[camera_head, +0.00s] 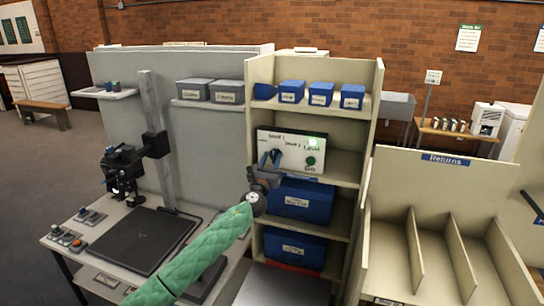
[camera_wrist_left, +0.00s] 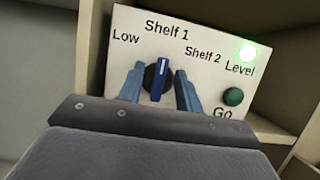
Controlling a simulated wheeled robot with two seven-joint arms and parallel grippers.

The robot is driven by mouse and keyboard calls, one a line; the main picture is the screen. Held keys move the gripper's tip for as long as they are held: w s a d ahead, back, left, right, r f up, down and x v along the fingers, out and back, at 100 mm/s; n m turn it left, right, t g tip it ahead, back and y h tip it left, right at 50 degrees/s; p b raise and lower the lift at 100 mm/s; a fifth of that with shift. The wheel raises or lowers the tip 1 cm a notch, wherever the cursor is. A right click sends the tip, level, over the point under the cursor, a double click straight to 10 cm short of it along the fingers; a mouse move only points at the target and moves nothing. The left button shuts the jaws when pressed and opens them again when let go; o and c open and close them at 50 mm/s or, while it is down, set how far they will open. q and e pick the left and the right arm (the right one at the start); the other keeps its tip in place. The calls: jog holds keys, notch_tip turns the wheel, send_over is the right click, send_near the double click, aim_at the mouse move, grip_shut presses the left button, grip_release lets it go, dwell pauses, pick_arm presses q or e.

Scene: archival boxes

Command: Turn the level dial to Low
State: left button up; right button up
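The level dial (camera_wrist_left: 158,80) is a round dark knob with a blue grip and a white mark, on a white panel (camera_wrist_left: 205,70). Its mark points up at the Shelf 1 label; Low is to the left and Shelf 2 to the right. My left gripper (camera_wrist_left: 159,92) has its blue fingers on either side of the dial, with a gap showing on both sides. In the head view the left gripper (camera_head: 269,158) is in front of the panel (camera_head: 300,152) and covers the dial. My right gripper is not in view.
A green Go button (camera_wrist_left: 233,96) and a lit green lamp (camera_wrist_left: 248,53) are on the panel's right side. The panel stands in a cream shelf unit (camera_head: 380,100), with blue boxes (camera_head: 303,200) below and small blue boxes (camera_head: 321,93) above.

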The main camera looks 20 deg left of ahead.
pick_arm(q)
jog(key=shift+w+r, duration=0.2)
jog(key=shift+w, duration=0.15)
jog(key=c, duration=0.7)
grip_shut()
